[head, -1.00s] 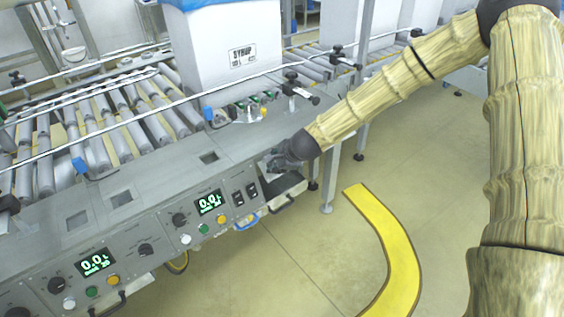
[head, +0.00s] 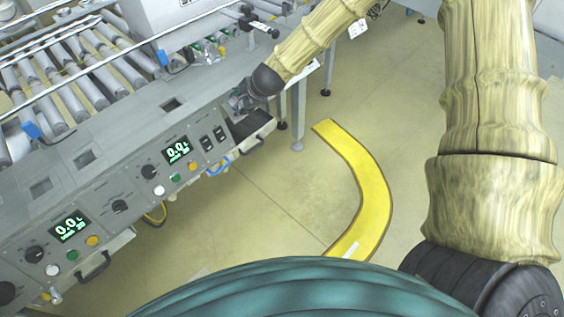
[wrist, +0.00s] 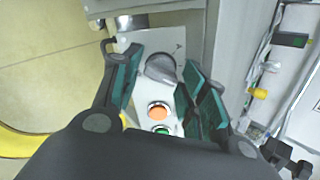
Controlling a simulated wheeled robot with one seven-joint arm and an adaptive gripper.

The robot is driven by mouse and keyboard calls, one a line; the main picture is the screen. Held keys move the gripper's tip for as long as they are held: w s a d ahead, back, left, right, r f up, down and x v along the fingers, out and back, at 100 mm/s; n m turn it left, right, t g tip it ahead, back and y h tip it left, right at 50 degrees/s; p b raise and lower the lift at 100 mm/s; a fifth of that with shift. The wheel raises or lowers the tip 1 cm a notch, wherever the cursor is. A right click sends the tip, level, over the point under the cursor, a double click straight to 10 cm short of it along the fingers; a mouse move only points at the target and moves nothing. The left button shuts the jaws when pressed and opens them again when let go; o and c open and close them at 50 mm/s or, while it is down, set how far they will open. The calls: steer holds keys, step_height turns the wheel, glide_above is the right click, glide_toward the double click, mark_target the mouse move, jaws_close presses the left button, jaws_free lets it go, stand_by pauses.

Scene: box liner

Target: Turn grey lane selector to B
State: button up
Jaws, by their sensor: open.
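In the wrist view a grey rounded selector knob (wrist: 161,67) sits on a light panel plate, with a small dark mark like an "A" to its upper right. My gripper (wrist: 165,78) is open, with one teal-padded finger on each side of the knob. I cannot tell whether either finger touches it, and its pointing direction is unclear. In the head view my gripper (head: 240,103) is at the right end of the grey control panel (head: 100,240), and the selector there is hidden behind it.
An orange button (wrist: 158,113) and a green button (wrist: 161,131) lie just below the knob in the wrist view. The panel also carries black knobs (head: 149,171) and lit displays (head: 176,151). A roller conveyor (head: 60,90) runs behind. Yellow tape (head: 365,180) curves over open floor.

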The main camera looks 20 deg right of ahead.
steer(key=n+b, duration=0.2)
steer(key=n, duration=0.2)
steer(key=shift+f, duration=0.15)
steer(key=p+v, duration=0.2)
steer(key=v, duration=0.9)
steer(key=s+f+n+g+p, duration=0.1)
steer(key=s+f+n+p, duration=0.2)
steer(key=s, duration=0.5)
steer(key=s+a+f+n+g+h+p, duration=0.1)
steer(key=s+f+n+g+p, duration=0.1)
steer(key=s+f+p, duration=0.4)
steer(key=s+a+f+n+g+h+p, duration=0.1)
steer(key=s+f+n+p, duration=0.3)
steer(key=s, duration=0.6)
steer(key=shift+f+g+p, duration=0.45)
steer(key=shift+g+p, duration=0.05)
steer(key=shift+g, duration=0.1)
steer(key=shift+s, duration=0.1)
